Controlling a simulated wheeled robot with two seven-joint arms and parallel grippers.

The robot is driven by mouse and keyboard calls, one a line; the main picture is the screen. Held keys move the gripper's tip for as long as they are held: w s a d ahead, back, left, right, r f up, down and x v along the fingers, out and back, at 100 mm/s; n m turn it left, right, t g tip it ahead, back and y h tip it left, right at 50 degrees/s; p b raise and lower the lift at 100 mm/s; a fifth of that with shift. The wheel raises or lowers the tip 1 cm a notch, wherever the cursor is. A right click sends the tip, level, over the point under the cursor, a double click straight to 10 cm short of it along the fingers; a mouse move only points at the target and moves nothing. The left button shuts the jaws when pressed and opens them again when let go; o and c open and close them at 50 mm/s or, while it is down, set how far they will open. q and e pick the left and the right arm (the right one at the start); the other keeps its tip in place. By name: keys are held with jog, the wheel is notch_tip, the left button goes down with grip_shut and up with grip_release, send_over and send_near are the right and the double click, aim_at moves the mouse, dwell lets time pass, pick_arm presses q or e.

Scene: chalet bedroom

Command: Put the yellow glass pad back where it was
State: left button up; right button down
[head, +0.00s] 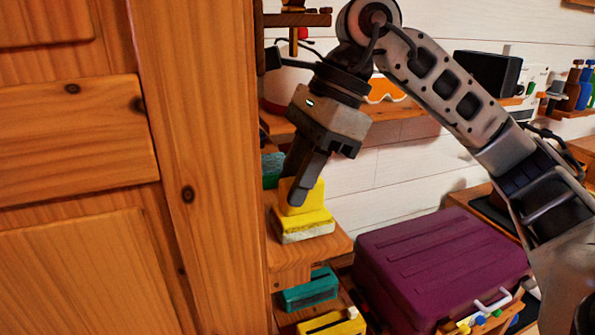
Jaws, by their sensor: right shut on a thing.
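The yellow glass pad (302,222) is a yellow block with a pale layer at its bottom and an upright yellow grip. It is at a small wooden shelf (338,246) beside the wardrobe's edge. My right gripper (300,190) points down and is shut on the pad's upright grip. The pad's base looks level and is at or just above the shelf top; I cannot tell whether it touches. My left gripper is not in view.
A tall wooden wardrobe (205,180) fills the left side, close to the gripper. A purple case (440,262) stands at the lower right. A teal box (309,290) and a yellow box (332,323) sit below. A teal object (271,168) lies behind the gripper.

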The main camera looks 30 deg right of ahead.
jog(key=c, duration=1.2)
grip_release()
jog(key=shift+f, duration=0.15)
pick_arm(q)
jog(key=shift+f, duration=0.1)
pick_arm(e)
jog(key=shift+o, duration=0.2)
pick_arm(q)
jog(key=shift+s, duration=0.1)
pick_arm(e)
jog(key=shift+d+r, duration=0.15)
jog(key=shift+r, duration=0.15)
pick_arm(q)
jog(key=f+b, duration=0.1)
jog(key=b, duration=0.2)
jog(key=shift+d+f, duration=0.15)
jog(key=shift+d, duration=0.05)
pick_arm(e)
jog(key=s+d, duration=0.3)
jog(key=d, duration=0.9)
jog(key=shift+r, duration=0.3)
jog(key=shift+a, duration=0.1)
